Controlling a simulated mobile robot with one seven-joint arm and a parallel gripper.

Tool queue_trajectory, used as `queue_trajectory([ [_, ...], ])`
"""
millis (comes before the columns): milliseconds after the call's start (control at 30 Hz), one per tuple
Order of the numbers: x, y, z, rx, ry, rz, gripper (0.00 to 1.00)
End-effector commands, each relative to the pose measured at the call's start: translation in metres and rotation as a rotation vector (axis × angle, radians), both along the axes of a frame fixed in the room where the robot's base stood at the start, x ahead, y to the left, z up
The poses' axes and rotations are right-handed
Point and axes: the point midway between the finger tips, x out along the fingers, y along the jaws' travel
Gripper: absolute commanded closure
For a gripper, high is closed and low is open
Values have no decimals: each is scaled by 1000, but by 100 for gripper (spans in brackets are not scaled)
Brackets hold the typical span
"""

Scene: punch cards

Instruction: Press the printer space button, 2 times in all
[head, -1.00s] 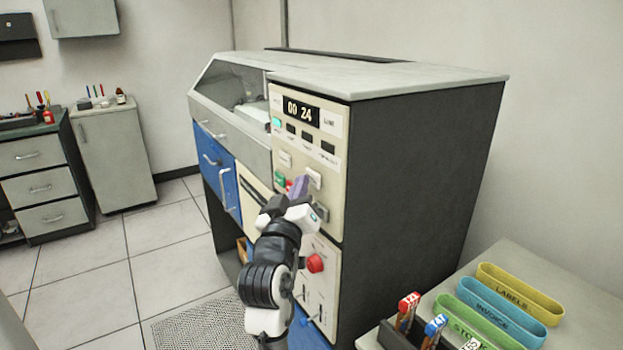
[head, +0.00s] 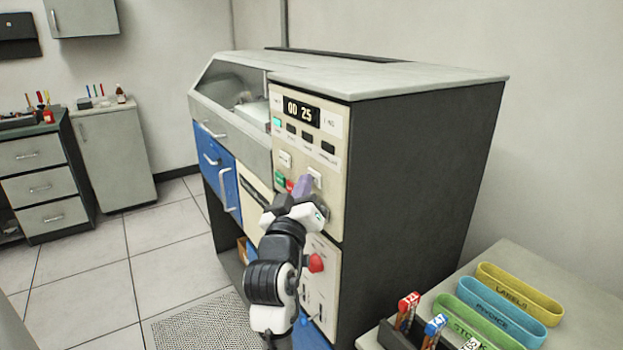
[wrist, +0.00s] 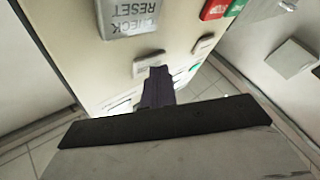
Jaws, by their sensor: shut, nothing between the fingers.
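In the wrist view my fingertips (wrist: 157,72) are right at a small pale button (wrist: 148,61). This button (head: 316,176) also shows in the head view, just right of the fingertips. I cannot tell whether they touch. A second pale button (head: 285,159) sits up and left. No label reading space is legible, and the fingers hide part of the panel.
Green (head: 280,178) and red (head: 290,185) buttons sit left of the fingers. A grey check reset button (wrist: 137,16) is close by. A red knob (head: 316,263) sticks out lower down. A side table (head: 540,260) with trays stands at the right.

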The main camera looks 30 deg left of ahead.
Motion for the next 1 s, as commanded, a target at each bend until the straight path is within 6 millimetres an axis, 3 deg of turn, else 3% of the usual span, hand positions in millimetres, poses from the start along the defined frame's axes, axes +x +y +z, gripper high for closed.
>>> queue_trajectory([
  [767, -16, 6, 0, 0, 0, -1, 100],
  [1000, -34, 14, -1, 1, -1, 2, 100],
])
